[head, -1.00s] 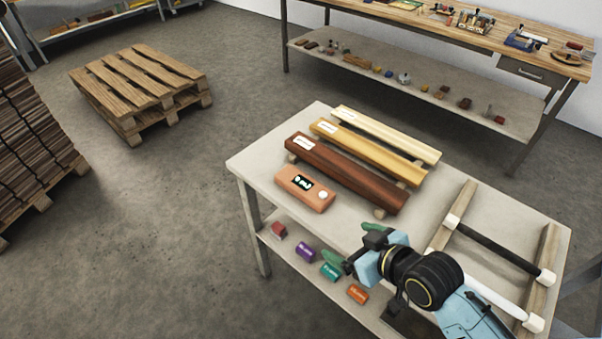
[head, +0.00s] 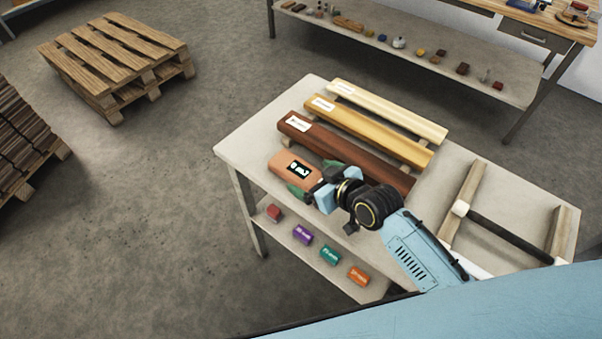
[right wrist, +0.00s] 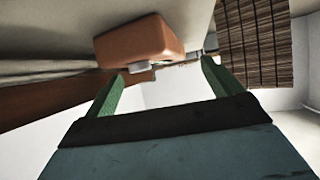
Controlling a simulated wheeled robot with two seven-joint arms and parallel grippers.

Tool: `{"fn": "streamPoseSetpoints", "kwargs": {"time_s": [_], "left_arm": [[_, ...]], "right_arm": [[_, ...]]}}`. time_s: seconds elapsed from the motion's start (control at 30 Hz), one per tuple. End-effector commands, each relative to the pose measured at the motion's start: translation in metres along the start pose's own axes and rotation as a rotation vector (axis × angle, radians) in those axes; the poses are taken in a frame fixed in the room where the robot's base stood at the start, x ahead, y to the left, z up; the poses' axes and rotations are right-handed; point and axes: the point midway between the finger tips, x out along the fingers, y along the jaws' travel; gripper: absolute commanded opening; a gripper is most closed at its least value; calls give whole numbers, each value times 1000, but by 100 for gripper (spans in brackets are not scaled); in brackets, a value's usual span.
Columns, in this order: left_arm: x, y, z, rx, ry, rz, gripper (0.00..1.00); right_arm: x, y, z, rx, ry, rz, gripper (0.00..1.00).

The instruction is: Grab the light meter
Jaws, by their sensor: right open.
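The light meter is an orange-brown box (head: 293,170) with a dark display, lying on the table near its left end. In the right wrist view the meter (right wrist: 140,42) is just ahead of the fingers, with a pale knob on its near end. My right gripper (head: 313,182) is at the meter's right end, with its green fingers spread apart. In the right wrist view the open gripper (right wrist: 163,85) has nothing clearly between its fingertips. Whether a finger touches the meter is hard to tell. My left gripper is not in view.
Dark red (head: 345,150), yellow (head: 368,130) and cream (head: 388,108) bars lie behind the meter. A rack with a black roller (head: 505,236) is to the right. Small coloured blocks lie on the lower shelf (head: 352,292). A pallet (head: 118,58) stands on the floor at left.

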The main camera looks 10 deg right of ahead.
Motion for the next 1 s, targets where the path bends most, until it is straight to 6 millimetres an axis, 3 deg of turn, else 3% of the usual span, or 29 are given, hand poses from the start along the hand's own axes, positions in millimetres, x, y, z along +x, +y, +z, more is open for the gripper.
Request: {"fn": "streamPoseSetpoints", "kwargs": {"time_s": [0.23, 0.57, 1.0], "left_arm": [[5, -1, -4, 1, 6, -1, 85], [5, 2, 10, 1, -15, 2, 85], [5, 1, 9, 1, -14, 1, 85]], "right_arm": [[34, 1, -1, 2, 1, 0, 91], [41, 2, -1, 0, 0, 0, 91], [41, 2, 0, 1, -1, 0, 36]]}}
